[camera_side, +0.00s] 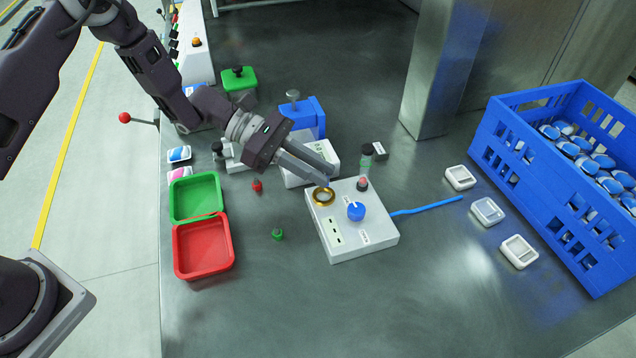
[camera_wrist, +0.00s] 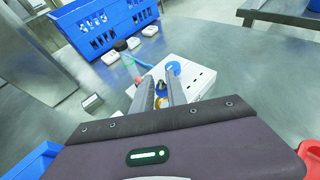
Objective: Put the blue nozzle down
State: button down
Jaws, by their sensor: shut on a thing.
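My gripper (camera_side: 328,173) is shut on the blue nozzle (camera_wrist: 161,86), a small blue piece seen between the fingertips in the wrist view. The fingers hide most of it in the side view. The fingertips are just above the brass ring (camera_side: 323,197) on the white control box (camera_side: 355,244). I cannot tell whether the nozzle touches the ring. A red nozzle (camera_side: 257,186) and a green nozzle (camera_side: 278,235) stand on the steel table, left of the box.
The box also carries a blue knob (camera_side: 356,211) and a red button (camera_side: 362,184). Green (camera_side: 197,216) and red (camera_side: 176,257) trays are at left. A blue crate (camera_side: 540,205) and several white dishes are at right. The front table is clear.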

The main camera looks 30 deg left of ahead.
notch_tip(320, 180, up, 6)
jog(key=s+a+f+n+t, duration=0.1)
jog(key=s+a, duration=0.2)
jog(key=a, duration=0.5)
jog(key=s+a+n+t, duration=0.1)
jog(key=s+a, duration=0.3)
jog(key=a, duration=0.3)
jog(key=s+a+f+n+t+y, duration=0.1)
jog(key=s+a, duration=0.3)
jog(key=a, duration=0.4)
jog(key=shift+s+a+f+n, duration=0.2)
jog(key=shift+a+f+n, duration=0.15)
jog(key=shift+n, duration=0.15)
jog(key=s+d+r+m+g+y, duration=0.55)
jog(key=s+d+r+m, duration=0.35)
jog(key=m, duration=0.4)
jog(key=s+a+r+m+t+y, duration=0.4)
jog(key=s+r+m+t+y, duration=0.3)
jog(key=m, duration=0.3)
jog(key=shift+s+a+r, duration=0.15)
jog(key=shift+s+r, duration=0.25)
jog(key=shift+s, duration=0.35)
